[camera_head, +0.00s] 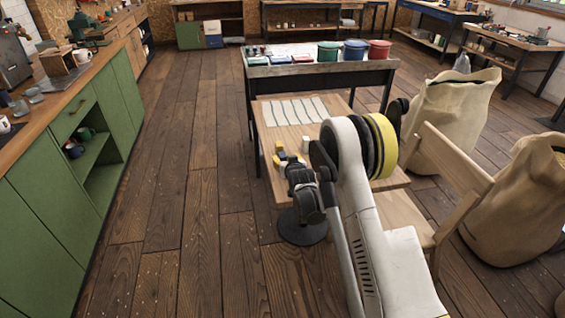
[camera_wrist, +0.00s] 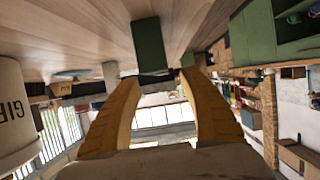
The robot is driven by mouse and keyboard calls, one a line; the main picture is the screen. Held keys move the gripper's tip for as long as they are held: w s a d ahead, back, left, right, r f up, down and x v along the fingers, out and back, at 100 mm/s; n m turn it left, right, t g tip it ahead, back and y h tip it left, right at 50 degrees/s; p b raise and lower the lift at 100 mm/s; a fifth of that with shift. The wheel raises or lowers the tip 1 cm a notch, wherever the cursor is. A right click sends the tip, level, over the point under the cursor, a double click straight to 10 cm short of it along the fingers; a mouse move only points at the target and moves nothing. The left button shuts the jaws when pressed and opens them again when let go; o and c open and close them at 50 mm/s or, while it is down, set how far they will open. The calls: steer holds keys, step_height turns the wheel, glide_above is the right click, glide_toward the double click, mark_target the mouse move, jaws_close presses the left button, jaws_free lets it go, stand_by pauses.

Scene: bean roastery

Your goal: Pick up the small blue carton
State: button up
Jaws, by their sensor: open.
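I cannot pick out the small blue carton for certain in either view. In the head view, a few small yellow and white items (camera_head: 281,157) sit on the light wooden table (camera_head: 262,122), just left of my arm. My arm covers part of this table. In the wrist view, which looks upside down, my gripper (camera_wrist: 160,78) has its two yellow fingers apart, with nothing held between them. A dark green block (camera_wrist: 148,45) shows just beyond the fingertips, against the wooden surface. A pale cylinder with dark lettering (camera_wrist: 14,110) is at the left.
A striped pale sheet (camera_head: 295,110) lies on the table's far part. Behind stands a dark table with green (camera_head: 328,51), blue (camera_head: 354,51) and red (camera_head: 379,52) tubs. A wooden chair (camera_head: 455,185) and sacks (camera_head: 450,105) crowd the right. Floor is clear toward the green cabinets (camera_head: 55,205).

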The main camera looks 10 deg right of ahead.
mark_target(283, 155)
steer(key=b+x, duration=0.2)
steer(key=x, duration=0.2)
steer(key=shift+w+f+b, duration=0.25)
steer(key=shift+b, duration=0.1)
steer(key=shift+w, duration=0.5)
jaws_close()
